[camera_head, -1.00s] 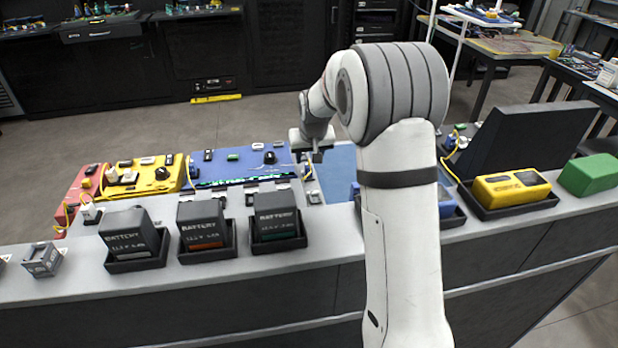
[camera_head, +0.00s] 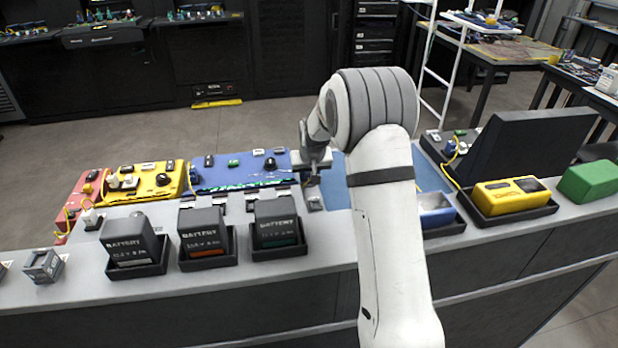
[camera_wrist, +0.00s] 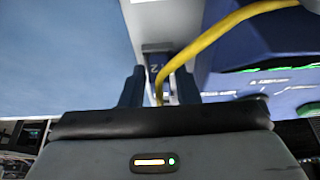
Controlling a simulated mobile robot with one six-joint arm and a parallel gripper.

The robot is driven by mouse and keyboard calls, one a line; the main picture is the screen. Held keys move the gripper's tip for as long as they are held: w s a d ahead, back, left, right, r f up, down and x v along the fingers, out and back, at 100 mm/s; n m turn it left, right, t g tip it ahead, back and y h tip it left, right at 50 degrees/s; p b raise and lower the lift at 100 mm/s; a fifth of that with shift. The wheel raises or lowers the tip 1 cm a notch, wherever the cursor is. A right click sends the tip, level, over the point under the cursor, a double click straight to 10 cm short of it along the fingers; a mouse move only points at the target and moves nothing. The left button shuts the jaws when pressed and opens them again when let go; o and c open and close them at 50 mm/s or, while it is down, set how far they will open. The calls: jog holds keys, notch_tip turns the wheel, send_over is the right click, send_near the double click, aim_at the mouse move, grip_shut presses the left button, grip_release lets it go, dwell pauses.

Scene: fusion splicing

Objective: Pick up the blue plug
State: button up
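My gripper (camera_head: 312,178) is low over the far side of the counter, at the right end of the blue board. In the wrist view its two dark fingers (camera_wrist: 160,88) are apart. A small dark blue piece with a pale mark (camera_wrist: 160,62), possibly the blue plug, shows between and beyond the fingertips. A yellow cable (camera_wrist: 215,38) curves down between the fingers; its end there is unclear. I cannot tell whether the fingers touch anything. Another small blue piece (camera_head: 451,148) with a yellow cable sits at the right, by the black panel.
The blue board (camera_head: 235,175) lies left of my gripper, with yellow and red boards beyond. Several batteries stand in black holders (camera_head: 278,247) at the front. A blue mat (camera_head: 428,178), a blue bin (camera_head: 436,210) and a yellow device (camera_head: 510,190) are to the right.

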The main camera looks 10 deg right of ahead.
grip_shut()
notch_tip(320, 180, up, 10)
jog(key=shift+r, duration=0.1)
jog(key=shift+c, duration=1.3)
grip_release()
grip_shut()
notch_tip(320, 180, up, 5)
jog(key=p, duration=0.4)
send_over(309, 173)
jog(key=shift+w, duration=0.1)
